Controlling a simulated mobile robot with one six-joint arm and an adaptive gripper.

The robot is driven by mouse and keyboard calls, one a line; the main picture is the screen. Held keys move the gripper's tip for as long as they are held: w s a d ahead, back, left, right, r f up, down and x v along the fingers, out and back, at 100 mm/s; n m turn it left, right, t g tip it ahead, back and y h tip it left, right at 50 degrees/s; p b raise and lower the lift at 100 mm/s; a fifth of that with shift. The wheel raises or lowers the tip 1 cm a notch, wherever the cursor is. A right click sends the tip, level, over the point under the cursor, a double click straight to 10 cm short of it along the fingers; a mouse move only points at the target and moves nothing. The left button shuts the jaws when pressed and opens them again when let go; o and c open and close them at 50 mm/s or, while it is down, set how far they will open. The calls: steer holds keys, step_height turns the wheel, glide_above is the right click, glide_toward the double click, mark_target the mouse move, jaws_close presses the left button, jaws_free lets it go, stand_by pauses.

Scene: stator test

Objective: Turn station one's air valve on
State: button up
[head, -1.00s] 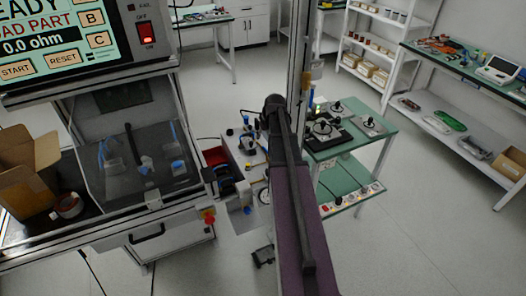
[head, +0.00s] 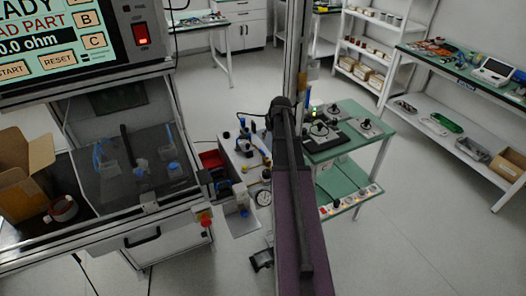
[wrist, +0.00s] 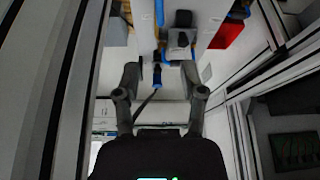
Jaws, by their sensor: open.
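My gripper (wrist: 163,74) shows in the wrist view with its two dark fingers spread apart and nothing held between them. Just beyond the fingertips is a blue and black fitting (wrist: 157,72), between the fingers in the picture; I cannot tell whether it touches them. In the head view my arm hides most of the gripper. Left of my arm there, a pale equipment top carries a round gauge (head: 263,198), blue-topped parts (head: 242,143) and a small blue part (head: 245,213). I cannot make out for certain which part is the air valve or how its handle stands.
The test station with a red emergency button (head: 205,217) stands at left. A red bin (head: 210,159) is beside the equipment; red also shows in the wrist view (wrist: 227,31). A green-topped table (head: 366,143) is right of my arm. Floor at right is open.

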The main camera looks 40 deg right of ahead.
mark_target(262, 151)
steer(key=shift+b+x, duration=5.9)
steer(key=shift+x, duration=0.7)
steer(key=shift+s, duration=0.1)
jaws_close()
